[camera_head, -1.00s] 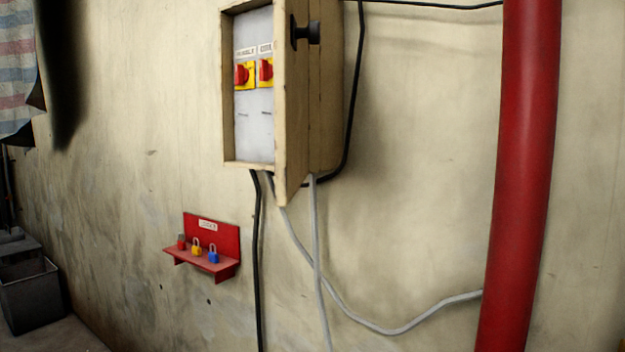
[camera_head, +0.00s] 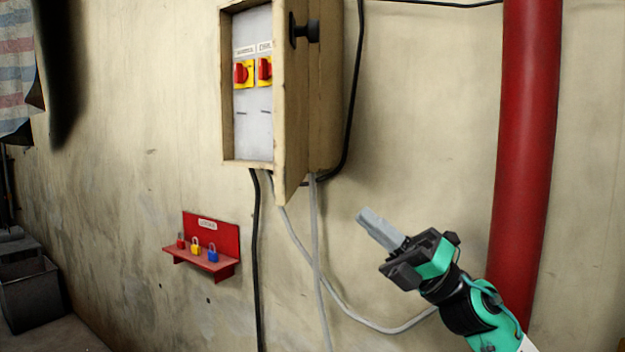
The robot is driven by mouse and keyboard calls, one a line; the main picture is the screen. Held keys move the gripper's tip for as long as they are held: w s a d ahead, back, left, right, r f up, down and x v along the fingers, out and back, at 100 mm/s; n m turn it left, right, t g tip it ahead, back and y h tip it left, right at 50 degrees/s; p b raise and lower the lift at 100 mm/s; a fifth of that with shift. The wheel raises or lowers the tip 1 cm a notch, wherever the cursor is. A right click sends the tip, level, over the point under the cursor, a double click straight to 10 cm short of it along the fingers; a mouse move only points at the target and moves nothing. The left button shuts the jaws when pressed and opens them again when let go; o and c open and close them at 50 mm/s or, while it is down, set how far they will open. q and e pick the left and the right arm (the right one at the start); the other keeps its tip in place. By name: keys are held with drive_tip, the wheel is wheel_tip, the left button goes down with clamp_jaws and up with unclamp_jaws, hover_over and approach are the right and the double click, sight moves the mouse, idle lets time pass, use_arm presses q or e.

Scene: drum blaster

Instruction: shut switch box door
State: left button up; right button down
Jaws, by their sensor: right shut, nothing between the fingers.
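The switch box (camera_head: 228,125) is a wooden box on the wall at the upper middle. Its door (camera_head: 291,110) stands open, swung out toward me, with a black knob (camera_head: 306,31) near its top. Inside are a grey panel and red-and-yellow rotary switches (camera_head: 243,74). My right gripper (camera_head: 366,218) is below and to the right of the door, apart from it, with its fingers shut and empty, pointing up and left. My left gripper is not in view.
A red shelf (camera_head: 214,238) with several small padlocks is on the wall at lower left. A thick red pipe (camera_head: 527,140) runs vertically at the right, beside my right arm. Black and grey cables (camera_head: 318,250) hang below the box. A grey bin (camera_head: 32,295) stands at far left.

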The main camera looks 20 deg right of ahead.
sight(288, 179)
drive_tip(key=s+d+r+n+g+h, duration=0.3)
drive_tip(key=s+r+n+g+h, duration=0.4)
drive_tip(key=n, duration=0.5)
drive_tip(key=shift+t+y, duration=0.3)
drive_tip(key=shift+y, duration=0.4)
drive_tip(key=p+x, duration=0.2)
drive_tip(key=x, duration=0.2)
drive_tip(key=p+x, duration=0.3)
drive_tip(key=x, duration=0.1)
drive_tip(key=r+p+x, duration=0.1)
drive_tip(key=p+x, duration=0.1)
drive_tip(key=x, duration=0.2)
drive_tip(key=shift+w+a, duration=0.2)
drive_tip(key=shift+w, duration=0.25)
drive_tip(key=shift+w+a+f+m+p, duration=0.15)
drive_tip(key=shift+a+p, duration=0.1)
drive_tip(key=shift+a, duration=0.1)
drive_tip(key=shift+w+a+f+m+p, duration=0.1)
drive_tip(key=shift+w+a+m+p, duration=0.05)
drive_tip(key=shift+a+p, duration=0.15)
